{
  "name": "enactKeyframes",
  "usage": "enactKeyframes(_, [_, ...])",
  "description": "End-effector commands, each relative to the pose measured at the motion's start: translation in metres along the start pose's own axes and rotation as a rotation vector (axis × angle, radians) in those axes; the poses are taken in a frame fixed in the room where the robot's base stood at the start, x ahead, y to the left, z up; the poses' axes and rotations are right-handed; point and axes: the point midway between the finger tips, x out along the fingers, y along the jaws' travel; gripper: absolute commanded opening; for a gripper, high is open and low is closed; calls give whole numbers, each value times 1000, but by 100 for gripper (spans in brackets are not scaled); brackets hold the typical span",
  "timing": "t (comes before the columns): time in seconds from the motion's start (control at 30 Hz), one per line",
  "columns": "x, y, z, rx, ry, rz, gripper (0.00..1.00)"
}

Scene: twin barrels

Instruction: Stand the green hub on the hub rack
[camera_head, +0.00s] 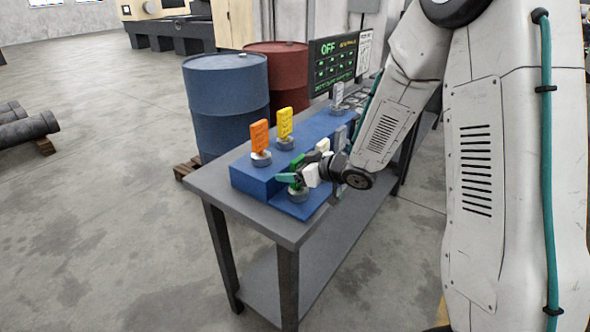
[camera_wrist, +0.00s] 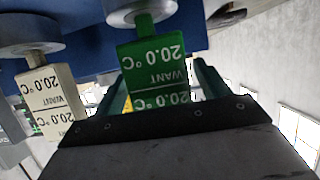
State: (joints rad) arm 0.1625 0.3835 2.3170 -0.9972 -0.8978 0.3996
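The green hub (camera_wrist: 152,62) is a green tag reading "WANT 20.0 °C", upside down in the wrist view. Its stem meets a round grey disc (camera_wrist: 138,9). My gripper (camera_wrist: 160,92) has its two teal fingers on either side of the tag, with thin gaps showing, so it looks open around it. In the head view my gripper (camera_head: 299,170) is over the low front step of a blue stepped block (camera_head: 255,182), which looks like the rack. The green hub is mostly hidden by the fingers there; a grey disc (camera_head: 299,195) shows below.
An orange hub (camera_head: 259,136) and a yellow hub (camera_head: 285,122) stand on the upper step. A white hub (camera_wrist: 48,90) stands close beside the green one in the wrist view. A dark "OFF" panel (camera_head: 333,62) stands behind. Bare grey tabletop (camera_head: 225,204) lies in front.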

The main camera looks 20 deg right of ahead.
Motion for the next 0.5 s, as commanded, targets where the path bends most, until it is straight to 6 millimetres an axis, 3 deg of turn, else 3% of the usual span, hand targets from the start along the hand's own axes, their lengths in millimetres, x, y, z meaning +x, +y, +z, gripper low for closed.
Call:
enactKeyframes(0.13, [-3,0,-4,0,1,0,74])
enactKeyframes(0.23, [-16,1,-4,0,2,3,74])
enactKeyframes(0.5, [-74,1,-4,-1,1,5,74])
